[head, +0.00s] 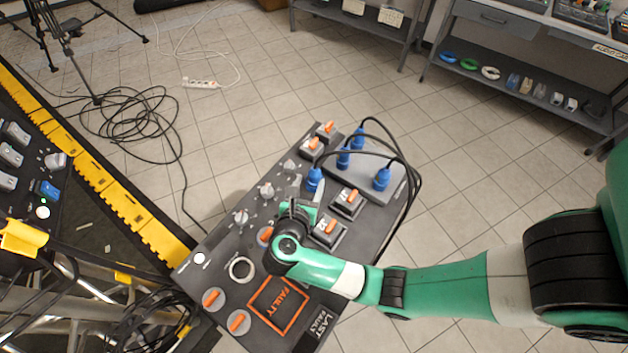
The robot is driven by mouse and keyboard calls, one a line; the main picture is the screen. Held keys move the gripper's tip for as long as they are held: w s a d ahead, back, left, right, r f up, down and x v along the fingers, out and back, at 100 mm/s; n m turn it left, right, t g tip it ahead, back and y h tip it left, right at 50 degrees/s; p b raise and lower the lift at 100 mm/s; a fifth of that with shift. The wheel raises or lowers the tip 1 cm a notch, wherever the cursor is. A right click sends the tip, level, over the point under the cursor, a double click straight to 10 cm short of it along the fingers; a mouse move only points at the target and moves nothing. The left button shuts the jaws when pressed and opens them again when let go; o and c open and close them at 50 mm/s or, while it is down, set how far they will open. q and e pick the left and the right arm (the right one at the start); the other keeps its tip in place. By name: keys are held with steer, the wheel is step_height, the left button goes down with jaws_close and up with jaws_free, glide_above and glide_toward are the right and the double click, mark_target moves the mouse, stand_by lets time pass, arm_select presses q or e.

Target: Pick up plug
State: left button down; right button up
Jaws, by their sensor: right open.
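Several blue plugs stand on the dark panel (222,262). One blue plug (315,179) is nearest my right gripper. Two more blue plugs (343,158) (357,139) stand beyond it, and another blue plug (382,179) stands to the right, with black cables looping between them. My right gripper (303,205) is over the panel, just below the nearest plug in the picture. It is open, and I see nothing in it. Its wrist hides part of the panel beneath. My left gripper is out of view.
Orange-handled switches (327,230) and grey knobs (241,216) crowd the panel around my gripper. An orange "FAULTY" frame (279,305) is near its front. A yellow edging (125,206) and truss lie left. Black cable (140,118) lies on the tiled floor.

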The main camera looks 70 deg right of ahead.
mark_target(314, 171)
steer(key=x, duration=0.3)
steer(key=shift+d+f, duration=0.1)
steer(key=shift+d, duration=0.15)
steer(key=shift+w+d+f+b, duration=0.1)
steer(key=shift+d+f+b, duration=0.15)
steer(key=shift+b, duration=0.15)
steer(key=b+x, duration=0.1)
steer(key=x, duration=0.3)
steer(key=shift+d+f, duration=0.2)
steer(key=shift+f, duration=0.05)
jaws_close()
steer(key=shift+w, duration=0.1)
stand_by(0.5)
